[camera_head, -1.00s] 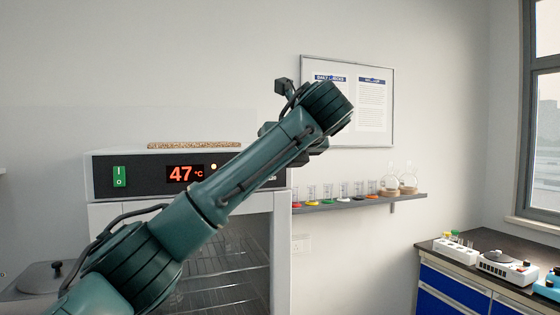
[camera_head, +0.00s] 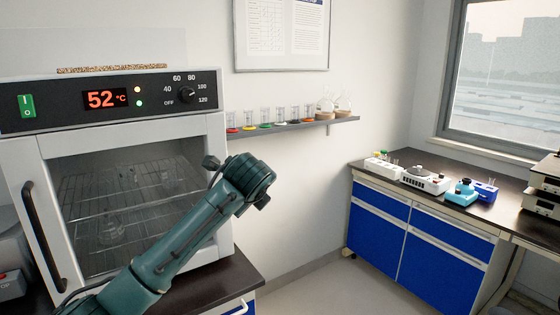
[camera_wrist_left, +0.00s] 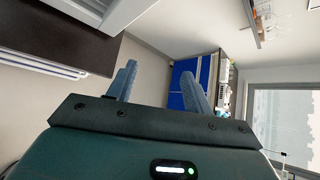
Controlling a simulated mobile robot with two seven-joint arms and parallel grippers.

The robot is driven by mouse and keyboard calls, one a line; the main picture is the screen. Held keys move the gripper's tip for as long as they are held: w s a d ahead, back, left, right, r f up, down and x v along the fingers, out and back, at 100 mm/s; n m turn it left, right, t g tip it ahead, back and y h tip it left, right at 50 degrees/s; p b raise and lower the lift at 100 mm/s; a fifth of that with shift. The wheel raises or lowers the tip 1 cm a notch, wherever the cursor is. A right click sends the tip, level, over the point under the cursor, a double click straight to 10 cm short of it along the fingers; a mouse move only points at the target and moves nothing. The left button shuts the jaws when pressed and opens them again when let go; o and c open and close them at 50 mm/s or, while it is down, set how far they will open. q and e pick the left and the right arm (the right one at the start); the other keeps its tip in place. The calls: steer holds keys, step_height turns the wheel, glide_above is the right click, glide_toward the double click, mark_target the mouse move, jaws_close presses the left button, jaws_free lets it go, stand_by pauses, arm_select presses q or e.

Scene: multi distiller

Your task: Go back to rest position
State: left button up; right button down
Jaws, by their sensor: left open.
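My left arm comes in from the lower left in the head view and crosses in front of the oven (camera_head: 110,140). Its wrist end is near the oven's right side; the fingers are hidden there. In the left wrist view my left gripper (camera_wrist_left: 158,84) is open, with two blue-grey fingers apart and nothing between them. Floor and the blue cabinet show beyond the fingers. The oven display reads 52 °C, its green switch is at the left and its door looks closed. My right gripper is in neither view.
A wall shelf (camera_head: 290,129) holds several beakers and flasks right of the oven. A blue-fronted cabinet (camera_head: 400,240) with instruments on top stands at the right under the window. A dark counter (camera_head: 228,283) lies below the oven. Floor between them is clear.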

arm_select(q)
steer(key=s+f+n+h, duration=0.25)
steer(key=s+f, duration=0.25)
steer(key=f, duration=0.4)
steer(key=s+d+f+n+g+h, duration=0.1)
steer(key=s+f+n, duration=0.3)
steer(key=f, duration=0.5)
steer(key=s+f+n+h, duration=0.1)
steer(key=s+f+n, duration=0.35)
steer(key=f, duration=0.45)
steer(key=s+a+f+n, duration=0.2)
steer(key=s+f+n, duration=0.1)
steer(key=s, duration=0.5)
steer(key=s+a+f+n, duration=0.3)
steer(key=s+n, duration=0.2)
steer(key=s, duration=0.3)
steer(key=s+a+f+n, duration=0.3)
steer(key=s+n, duration=0.1)
steer(key=s, duration=0.4)
steer(key=shift+t, duration=0.3)
